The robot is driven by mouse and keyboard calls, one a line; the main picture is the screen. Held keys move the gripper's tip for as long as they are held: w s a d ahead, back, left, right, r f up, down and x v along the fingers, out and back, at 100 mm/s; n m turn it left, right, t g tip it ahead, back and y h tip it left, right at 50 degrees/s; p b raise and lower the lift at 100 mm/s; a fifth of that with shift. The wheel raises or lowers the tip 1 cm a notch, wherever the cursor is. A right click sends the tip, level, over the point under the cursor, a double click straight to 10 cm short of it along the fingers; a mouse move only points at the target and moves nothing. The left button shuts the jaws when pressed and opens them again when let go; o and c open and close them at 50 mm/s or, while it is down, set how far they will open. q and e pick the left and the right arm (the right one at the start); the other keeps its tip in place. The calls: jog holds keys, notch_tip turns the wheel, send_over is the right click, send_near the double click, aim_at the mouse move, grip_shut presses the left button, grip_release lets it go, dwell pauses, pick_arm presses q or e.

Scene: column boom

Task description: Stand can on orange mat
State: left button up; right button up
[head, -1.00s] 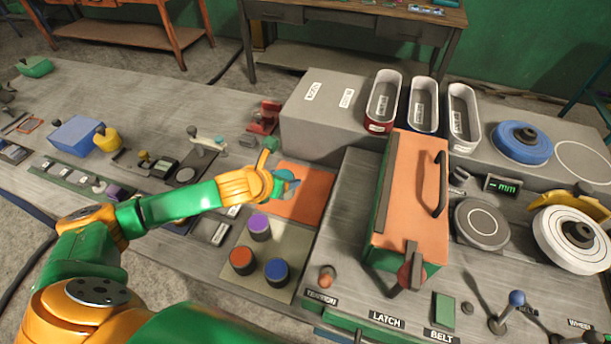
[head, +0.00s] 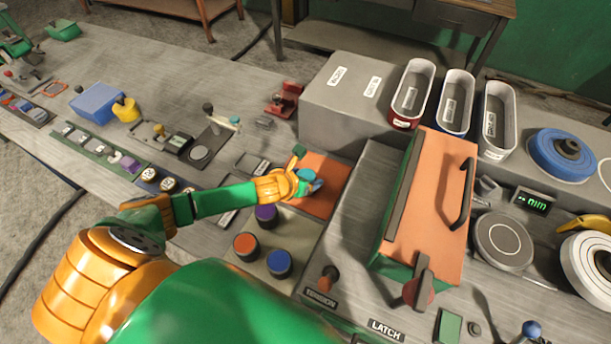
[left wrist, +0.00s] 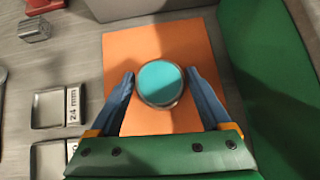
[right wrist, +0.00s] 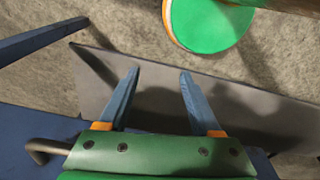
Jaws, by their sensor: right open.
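The can (left wrist: 160,82), with a round teal top and a metal rim, is on the orange mat (left wrist: 122,48). In the left wrist view its top faces the camera, so it looks upright. In the head view the can (head: 306,175) is partly hidden by my left gripper (head: 312,182), over the orange mat (head: 330,168). The fingers of my left gripper (left wrist: 160,74) are spread on both sides of the can, with narrow gaps. My right gripper (right wrist: 159,70) is open and empty, away from the mat.
Purple, red and blue knobs (head: 246,246) stand in front of the mat. A grey block (head: 350,105) is behind it. An orange-topped green case (head: 432,200) with a handle stands to its right. Small trays (left wrist: 48,108) lie left of the mat.

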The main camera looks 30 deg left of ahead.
pick_arm(q)
jog(key=shift+o, duration=0.8)
jog(key=shift+s+r, duration=0.1)
jog(key=shift+r, duration=0.1)
jog(key=v, duration=1.1)
jog(key=shift+s+r+p, duration=0.2)
jog(key=shift+p, duration=0.25)
